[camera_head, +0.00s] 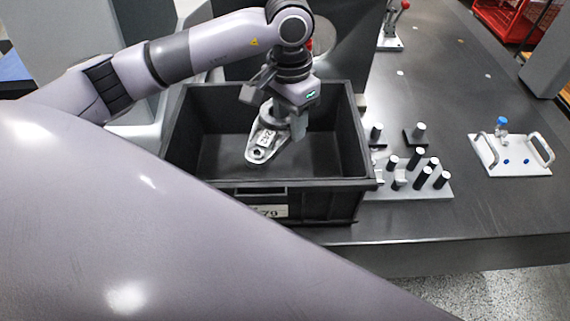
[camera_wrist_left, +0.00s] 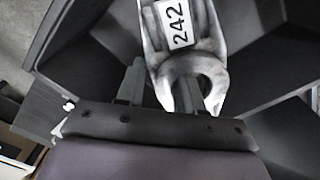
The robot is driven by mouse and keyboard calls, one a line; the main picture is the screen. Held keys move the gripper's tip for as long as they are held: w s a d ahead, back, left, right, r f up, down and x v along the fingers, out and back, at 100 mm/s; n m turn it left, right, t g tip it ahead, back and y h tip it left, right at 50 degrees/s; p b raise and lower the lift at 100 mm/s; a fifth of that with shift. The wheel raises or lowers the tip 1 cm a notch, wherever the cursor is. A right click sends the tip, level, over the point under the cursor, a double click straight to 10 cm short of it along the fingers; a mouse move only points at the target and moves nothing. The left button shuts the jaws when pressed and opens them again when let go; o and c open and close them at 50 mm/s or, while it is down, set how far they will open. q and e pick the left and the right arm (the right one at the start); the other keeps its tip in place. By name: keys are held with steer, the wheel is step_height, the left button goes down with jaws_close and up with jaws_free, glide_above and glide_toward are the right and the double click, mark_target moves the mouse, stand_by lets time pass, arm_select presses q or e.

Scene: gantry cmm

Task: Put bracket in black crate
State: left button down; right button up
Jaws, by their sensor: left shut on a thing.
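A grey metal bracket (camera_head: 262,144) with a white number label is held by my left gripper (camera_head: 290,125). The bracket also shows in the left wrist view (camera_wrist_left: 178,52), where its label reads 242 and its open curved end lies at the fingers of my left gripper (camera_wrist_left: 160,92). The black crate (camera_head: 305,190) stands on the dark table with its front label partly hidden by my arm. The bracket hangs over the crate opening; its exact height above the crate floor is hard to tell. The crate floor that shows is empty. My right gripper is not in view.
Right of the crate is a grey plate with several black pegs (camera_head: 440,190). Farther right is a white plate with two handles and a blue knob (camera_head: 512,157). A red-handled clamp (camera_head: 391,38) stands at the back. The table between them is clear.

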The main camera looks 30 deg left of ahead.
arm_select(q)
step_height(320, 180, down, 16)
steer(key=shift+r+p, duration=0.25)
steer(key=shift+p, duration=0.2)
steer(key=shift+f, duration=0.3)
steer(key=shift+f, duration=0.15)
steer(key=c, duration=0.7)
jaws_free()
